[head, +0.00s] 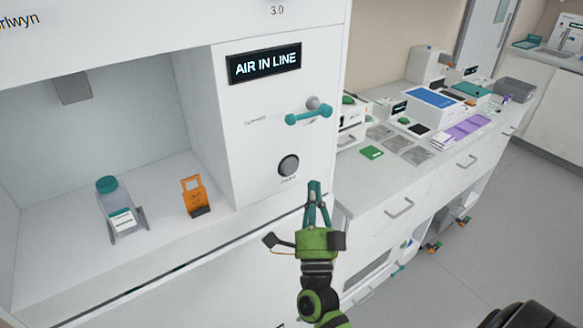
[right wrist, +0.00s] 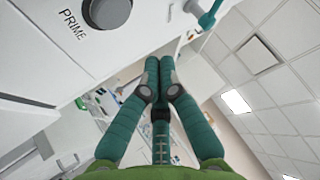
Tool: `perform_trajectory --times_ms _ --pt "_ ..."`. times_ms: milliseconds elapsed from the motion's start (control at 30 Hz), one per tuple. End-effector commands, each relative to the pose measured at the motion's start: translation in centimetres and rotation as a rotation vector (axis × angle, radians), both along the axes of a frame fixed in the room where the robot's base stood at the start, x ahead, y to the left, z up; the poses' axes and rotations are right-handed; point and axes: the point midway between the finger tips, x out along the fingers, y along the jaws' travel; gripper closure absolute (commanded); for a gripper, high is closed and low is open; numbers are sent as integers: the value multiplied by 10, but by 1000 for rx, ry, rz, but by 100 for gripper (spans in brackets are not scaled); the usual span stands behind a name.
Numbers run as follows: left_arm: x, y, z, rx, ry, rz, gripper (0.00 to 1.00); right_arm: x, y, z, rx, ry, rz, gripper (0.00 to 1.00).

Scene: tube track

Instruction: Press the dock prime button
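The dock's prime button (head: 289,165) is a round dark grey knob in a ring on the white front panel, with a small label below it. In the right wrist view the button (right wrist: 108,10) shows at the top edge, partly cut off, beside the word PRIME. My right gripper (head: 314,186), green with teal fingers, is just right of and below the button in the head view, apart from it. Its fingertips are together with nothing between them; they also meet in the right wrist view (right wrist: 160,65). My left gripper is not in view.
A teal lever (head: 308,117) sticks out above the button, under a display (head: 264,64) reading AIR IN LINE. The left alcove holds a teal-capped bottle (head: 116,207) and an orange tag (head: 193,193). A cluttered counter (head: 350,182) stands to the right.

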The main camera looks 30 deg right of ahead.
Motion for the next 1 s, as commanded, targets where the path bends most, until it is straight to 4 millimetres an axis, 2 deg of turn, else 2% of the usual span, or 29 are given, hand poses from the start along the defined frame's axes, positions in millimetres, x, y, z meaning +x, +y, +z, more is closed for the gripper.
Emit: perform_trajectory --times_ms 267,500,600,1000 --pt "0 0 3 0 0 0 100 -4 -2 0 -46 14 -26 100" --pt "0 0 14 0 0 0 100 -30 -4 1 -383 98 -186 100" --pt "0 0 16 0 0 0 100 -36 -2 1 -475 116 -224 100" --pt "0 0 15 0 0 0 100 -37 -1 0 -504 119 -236 100"
